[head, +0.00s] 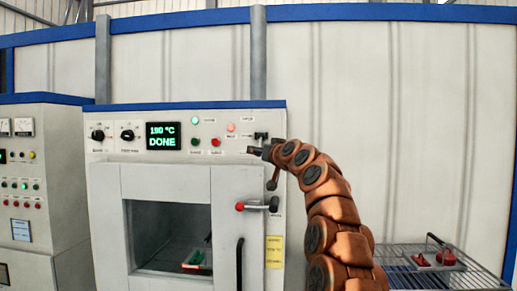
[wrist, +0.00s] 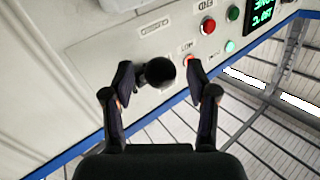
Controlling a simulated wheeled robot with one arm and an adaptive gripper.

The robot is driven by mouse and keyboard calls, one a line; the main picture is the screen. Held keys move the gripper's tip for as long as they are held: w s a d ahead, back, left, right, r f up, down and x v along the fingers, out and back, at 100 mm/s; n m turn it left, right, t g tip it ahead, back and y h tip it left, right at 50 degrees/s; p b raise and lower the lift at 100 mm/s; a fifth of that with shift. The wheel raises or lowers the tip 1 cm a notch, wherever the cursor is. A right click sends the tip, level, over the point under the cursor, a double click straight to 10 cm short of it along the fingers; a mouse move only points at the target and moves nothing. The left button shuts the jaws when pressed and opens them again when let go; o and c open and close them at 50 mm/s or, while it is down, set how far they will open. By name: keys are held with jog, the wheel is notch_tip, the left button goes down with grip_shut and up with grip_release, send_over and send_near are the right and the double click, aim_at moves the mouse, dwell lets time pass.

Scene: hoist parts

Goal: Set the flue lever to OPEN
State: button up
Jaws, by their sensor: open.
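A black round knob (wrist: 160,72), which looks like the end of the flue lever, stands out from the oven's panel in the wrist view. In the head view the dark lever (head: 261,136) is at the panel's upper right, partly hidden by my gripper. My gripper (wrist: 164,90) is open, with one finger on each side of the knob. I cannot tell whether a finger touches it. In the head view my gripper (head: 262,152) is at the panel's right end. The labels by the lever are too small to read, so its setting is unclear.
The oven display (head: 163,136) reads 190 °C DONE. Buttons and lamps, including a red button (head: 215,142), sit left of the lever. A red-knobbed handle (head: 258,205) projects below. A wire rack table (head: 455,276) stands at right; a control cabinet (head: 38,180) stands at left.

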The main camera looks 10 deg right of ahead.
jog(key=shift+w+a+p, duration=0.2)
jog(key=shift+w+p, duration=0.1)
jog(key=shift+w, duration=0.3)
jog(key=shift+c, duration=0.3)
grip_shut()
